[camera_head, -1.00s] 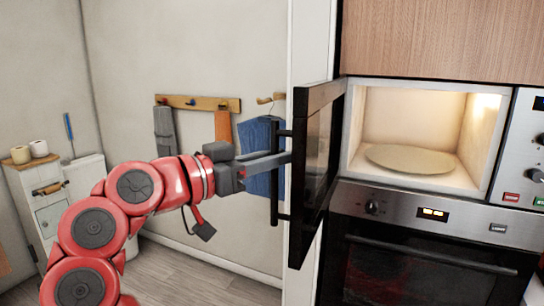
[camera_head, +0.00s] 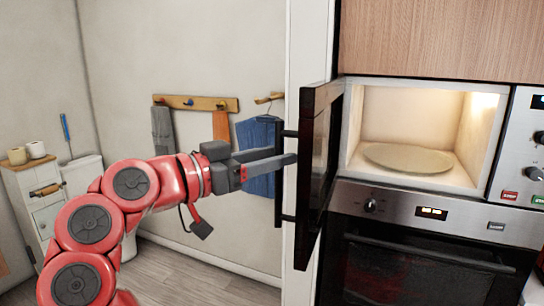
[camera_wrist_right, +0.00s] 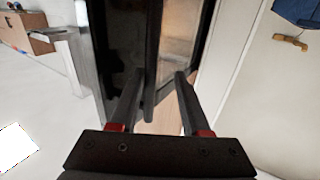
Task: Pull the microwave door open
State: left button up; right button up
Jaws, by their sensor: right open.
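The microwave door (camera_head: 319,160) stands wide open, swung out to the left of the lit microwave (camera_head: 430,118). Its dark vertical handle (camera_head: 279,205) is on the door's outer face. My right gripper (camera_head: 284,156) is at the handle, its fingers open. In the right wrist view, the handle bar (camera_wrist_right: 151,65) lies between the two spread fingers of the right gripper (camera_wrist_right: 158,80), with a gap showing on the right side. Contact on the left side is unclear. My left gripper is not in view.
A round plate (camera_head: 408,158) lies inside the microwave. An oven (camera_head: 420,270) is below it and a control panel (camera_head: 527,150) is to its right. A hook rail (camera_head: 195,103) with cloths and a white cabinet (camera_head: 45,205) are to the left.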

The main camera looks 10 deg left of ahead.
jog(key=b+v, duration=0.1)
jog(key=v, duration=0.6)
jog(key=shift+s+a, duration=0.15)
jog(key=shift+s, duration=0.05)
